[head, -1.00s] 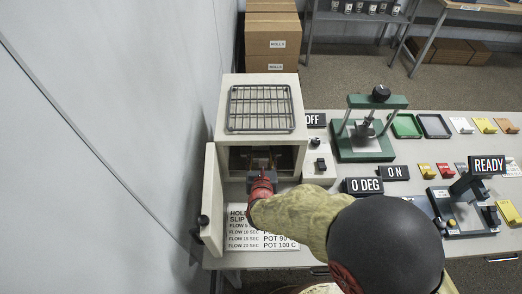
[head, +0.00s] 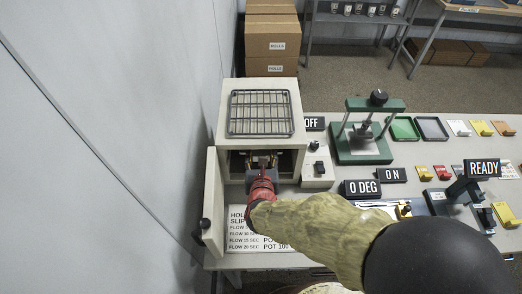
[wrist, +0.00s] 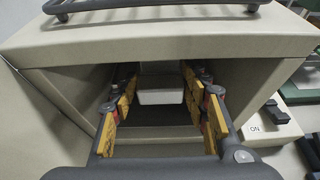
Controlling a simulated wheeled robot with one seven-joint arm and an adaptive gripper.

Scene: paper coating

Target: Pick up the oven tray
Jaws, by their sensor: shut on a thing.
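The oven tray (wrist: 161,90) shows in the wrist view as a pale, box-like piece inside the oven, between my fingertips. My gripper (wrist: 160,84) reaches in through the open front with its yellow-padded fingers on either side of the tray, shut on it. In the head view my gripper (head: 264,162) is at the oven mouth, and the tray cannot be made out clearly there. The oven (head: 214,150) is a cream box with its door (head: 213,195) swung open at the left. The far part of the tray is hidden.
A wire rack (head: 260,113) lies on top of the oven. The open door and side walls bound the gripper closely. A control box (head: 318,170), a green press (head: 363,145) and an instruction sheet (head: 240,240) are nearby on the bench.

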